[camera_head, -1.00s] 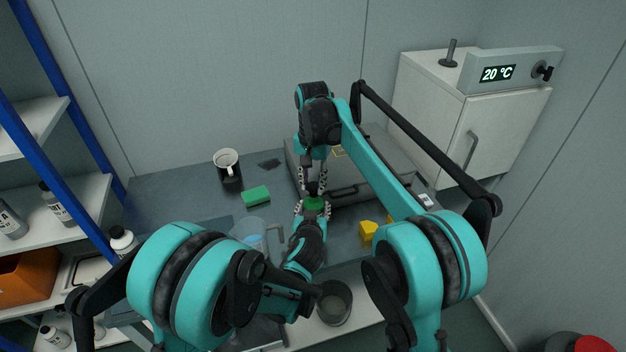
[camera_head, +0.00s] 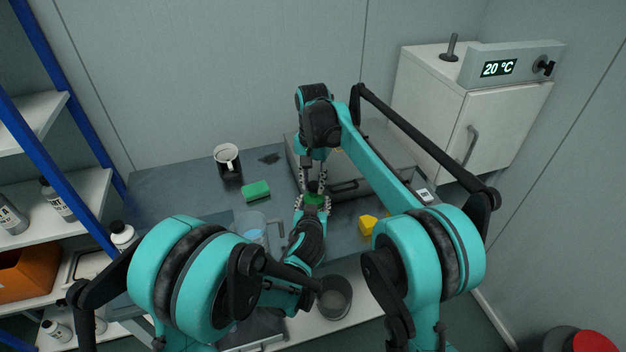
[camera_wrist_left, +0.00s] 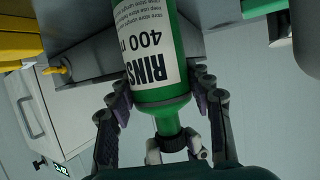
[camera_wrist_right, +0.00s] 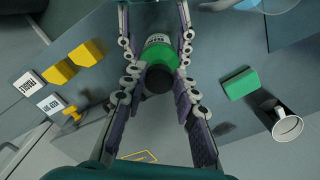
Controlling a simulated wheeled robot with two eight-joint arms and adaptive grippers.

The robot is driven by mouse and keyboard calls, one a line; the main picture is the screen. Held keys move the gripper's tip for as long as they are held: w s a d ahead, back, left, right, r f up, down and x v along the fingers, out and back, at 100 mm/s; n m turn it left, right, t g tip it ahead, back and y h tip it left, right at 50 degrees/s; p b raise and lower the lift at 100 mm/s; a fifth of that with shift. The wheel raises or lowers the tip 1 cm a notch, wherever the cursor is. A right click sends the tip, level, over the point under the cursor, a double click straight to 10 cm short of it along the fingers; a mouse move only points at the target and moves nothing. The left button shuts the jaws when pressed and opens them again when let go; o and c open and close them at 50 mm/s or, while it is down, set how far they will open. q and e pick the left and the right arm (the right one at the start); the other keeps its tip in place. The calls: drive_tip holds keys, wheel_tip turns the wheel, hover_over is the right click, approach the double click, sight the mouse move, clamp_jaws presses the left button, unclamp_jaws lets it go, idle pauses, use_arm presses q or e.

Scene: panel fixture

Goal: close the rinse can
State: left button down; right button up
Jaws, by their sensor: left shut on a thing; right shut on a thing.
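The rinse can (camera_head: 314,199) is green with a white label and sits at the meeting point of both grippers. In the left wrist view the can (camera_wrist_left: 172,118) appears upside down, its neck toward the bottom of the picture. My left gripper (camera_wrist_left: 163,97) is shut on the can's body. A black cap (camera_wrist_left: 173,143) is at the end of the neck; it also shows in the right wrist view (camera_wrist_right: 158,80). My right gripper (camera_head: 313,180) comes from above, its fingers on both sides of the cap and shut on it. How tightly the cap sits is unclear.
On the bench are a green sponge (camera_head: 256,190), a mug (camera_head: 228,160), a clear jug (camera_head: 252,228) and yellow blocks (camera_head: 368,224). A grey case (camera_head: 380,165) lies close behind my right gripper. A dark open container (camera_head: 334,298) stands near the front.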

drive_tip(key=shift+f, duration=0.55)
idle(0.4)
drive_tip(key=m, duration=0.6)
drive_tip(key=shift+w+a, duration=0.1)
drive_tip(key=shift+a, duration=0.05)
drive_tip(key=m, duration=0.7)
drive_tip(key=shift+w, duration=0.2)
drive_tip(key=m, duration=0.7)
drive_tip(key=shift+w, duration=0.15)
drive_tip(key=m, duration=0.6)
drive_tip(key=shift+w, duration=0.1)
drive_tip(key=o, duration=0.7)
